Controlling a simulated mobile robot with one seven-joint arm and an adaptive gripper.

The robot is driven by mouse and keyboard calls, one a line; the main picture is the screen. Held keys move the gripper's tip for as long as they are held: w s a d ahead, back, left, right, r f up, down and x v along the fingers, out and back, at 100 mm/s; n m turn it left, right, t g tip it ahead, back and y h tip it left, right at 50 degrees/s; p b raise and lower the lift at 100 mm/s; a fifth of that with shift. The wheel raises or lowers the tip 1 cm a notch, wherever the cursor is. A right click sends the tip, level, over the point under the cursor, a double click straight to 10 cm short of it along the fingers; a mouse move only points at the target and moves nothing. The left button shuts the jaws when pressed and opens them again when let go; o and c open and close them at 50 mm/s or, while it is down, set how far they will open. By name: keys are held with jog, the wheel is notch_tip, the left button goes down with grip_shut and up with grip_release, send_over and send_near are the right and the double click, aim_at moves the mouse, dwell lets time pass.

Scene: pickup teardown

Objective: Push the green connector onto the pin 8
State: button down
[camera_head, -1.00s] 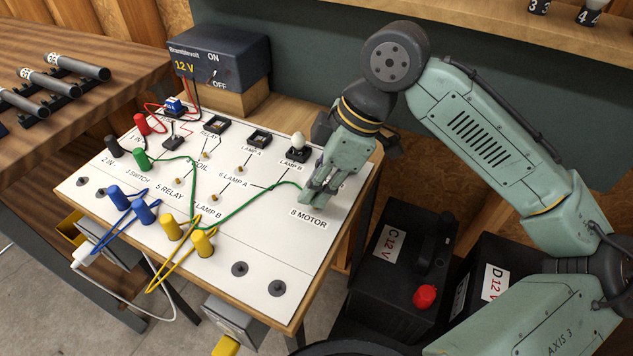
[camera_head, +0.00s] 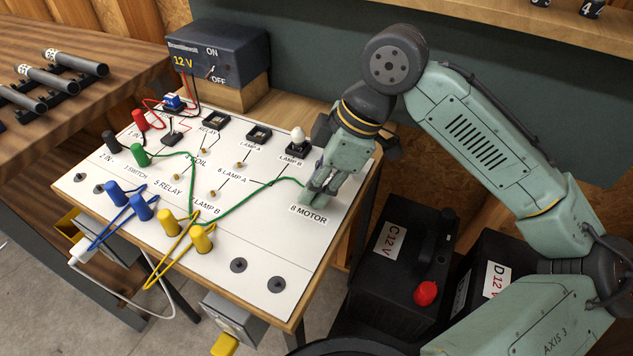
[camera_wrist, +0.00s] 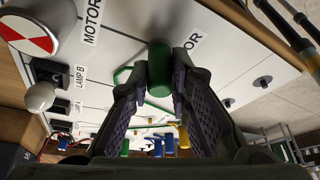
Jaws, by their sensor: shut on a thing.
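My gripper (camera_head: 314,203) is over the right side of the white board, just behind the "8 MOTOR" label (camera_head: 308,214). In the wrist view its fingers are shut on a green connector (camera_wrist: 159,66), a cylinder between the fingertips. The green cable (camera_head: 250,200) runs from the gripper across the board to the left, towards another green connector (camera_head: 139,155) standing near "3 SWITCH". Pin 8 is not visible; the gripper and connector cover that place. I cannot tell whether the connector is on it.
Blue connectors (camera_head: 115,194) and yellow connectors (camera_head: 201,239) with looped cables stand at the board's front left. A lamp bulb (camera_head: 298,136) stands behind my gripper. The dark 12 V supply (camera_head: 215,55) is at the back. Black batteries (camera_head: 400,260) sit right of the board.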

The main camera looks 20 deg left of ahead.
jog(key=shift+f, duration=0.2)
jog(key=c, duration=1.4)
grip_release()
jog(key=shift+r, duration=0.15)
jog(key=v, duration=1.1)
jog(key=shift+d+r, duration=0.2)
jog(key=shift+r, duration=0.15)
